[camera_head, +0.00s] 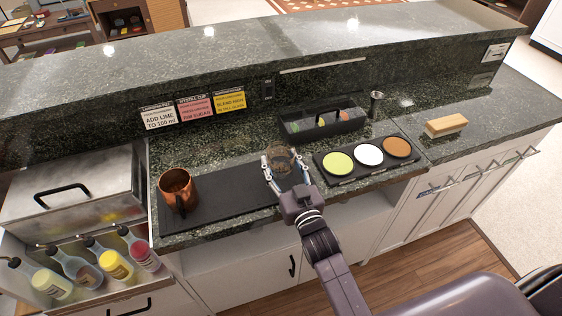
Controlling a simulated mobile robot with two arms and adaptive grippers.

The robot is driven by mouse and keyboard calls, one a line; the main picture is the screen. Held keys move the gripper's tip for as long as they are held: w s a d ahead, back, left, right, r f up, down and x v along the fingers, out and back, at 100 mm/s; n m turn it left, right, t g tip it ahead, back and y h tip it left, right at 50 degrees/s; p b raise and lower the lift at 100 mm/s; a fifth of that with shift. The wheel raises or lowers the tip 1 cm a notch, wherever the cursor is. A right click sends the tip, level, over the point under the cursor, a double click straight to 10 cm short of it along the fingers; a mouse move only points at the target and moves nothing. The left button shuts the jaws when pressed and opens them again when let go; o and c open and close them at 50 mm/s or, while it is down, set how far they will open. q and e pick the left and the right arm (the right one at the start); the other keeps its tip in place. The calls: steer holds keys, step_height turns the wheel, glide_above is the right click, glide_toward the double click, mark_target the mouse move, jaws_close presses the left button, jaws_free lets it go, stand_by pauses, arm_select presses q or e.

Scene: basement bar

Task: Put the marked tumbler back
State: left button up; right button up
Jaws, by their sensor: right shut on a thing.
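A clear, brownish-looking glass tumbler (281,157) stands upright at the right part of the dark bar mat (230,200). I cannot tell whether its base touches the mat. My right gripper (279,170) reaches in from the lower right and is shut around the tumbler, its fingers on both sides. The gripper hides the lower part of the glass, and no mark on it can be made out. A copper mug (178,188) stands on the left end of the mat. My left gripper is not in view.
A tray with green, white and brown discs (368,156) lies right of the gripper. Behind it are a dark caddy (322,124) and a metal jigger (376,104). A wooden block (446,125) is at right. Bottles (117,264) stand lower left. The mat's middle is clear.

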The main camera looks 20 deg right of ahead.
steer(key=shift+f, duration=0.1)
steer(key=o, duration=1.5)
steer(key=s+b, duration=0.1)
steer(key=s, duration=0.9)
steer(key=shift+s+d+b, duration=0.2)
steer(key=shift+s+b, duration=0.2)
steer(key=shift+s, duration=0.65)
